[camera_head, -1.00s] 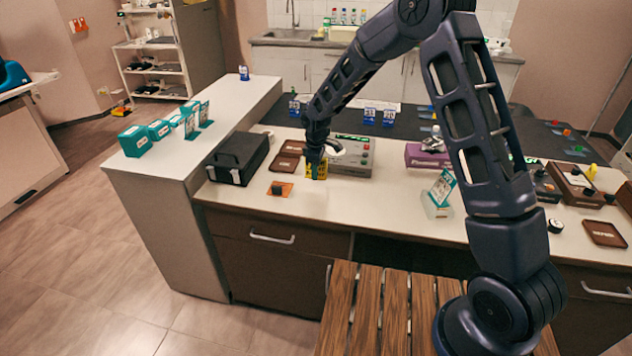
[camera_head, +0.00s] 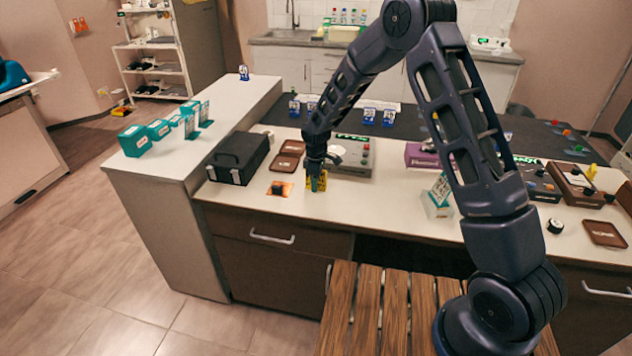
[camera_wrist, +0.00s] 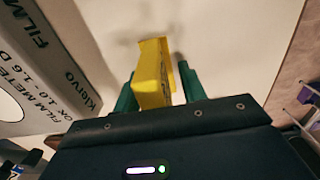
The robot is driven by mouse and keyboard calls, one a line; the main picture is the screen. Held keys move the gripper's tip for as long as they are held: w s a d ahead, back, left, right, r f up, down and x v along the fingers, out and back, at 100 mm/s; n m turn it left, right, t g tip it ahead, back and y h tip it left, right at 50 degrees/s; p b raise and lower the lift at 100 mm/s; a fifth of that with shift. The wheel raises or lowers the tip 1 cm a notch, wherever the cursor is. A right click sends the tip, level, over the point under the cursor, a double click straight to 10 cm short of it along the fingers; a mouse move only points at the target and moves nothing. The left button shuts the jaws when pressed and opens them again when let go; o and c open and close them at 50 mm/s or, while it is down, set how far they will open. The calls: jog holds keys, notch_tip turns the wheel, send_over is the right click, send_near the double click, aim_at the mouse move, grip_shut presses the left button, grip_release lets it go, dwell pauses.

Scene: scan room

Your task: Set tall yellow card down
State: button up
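The tall yellow card (camera_head: 316,184) is at my gripper (camera_head: 316,172), low over the light counter just right of the orange pad. The card looks folded, with a second yellow panel beside the right finger. Its lower edge is hard to see, so I cannot tell whether it touches the counter (camera_head: 360,206).
An orange pad with a dark block (camera_head: 280,188) lies to the left. A black case (camera_head: 237,158) stands beyond it. A grey film meter box (camera_head: 352,158) is close behind my gripper and fills the left of the wrist view (camera_wrist: 40,70). The counter in front is clear.

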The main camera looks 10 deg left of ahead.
jog(key=shift+o, duration=0.4)
jog(key=shift+r, duration=0.1)
notch_tip(320, 180, up, 12)
jog(key=shift+r, duration=0.1)
jog(key=shift+d+r, duration=0.15)
jog(key=s+d+r+m+t, duration=0.15)
jog(key=d+r+m, duration=0.25)
jog(key=d+r, duration=0.8)
jog(key=s+d+r+m+t, duration=0.15)
jog(key=d+r+m, duration=0.25)
jog(key=d+r, duration=0.9)
jog(key=s+d+m+t, duration=0.1)
jog(key=s+d+m, duration=0.9)
jog(key=s+d, duration=1.2)
jog(key=shift+d+f+t, duration=0.25)
jog(key=shift+d+t, duration=0.05)
jog(key=shift+d, duration=0.55)
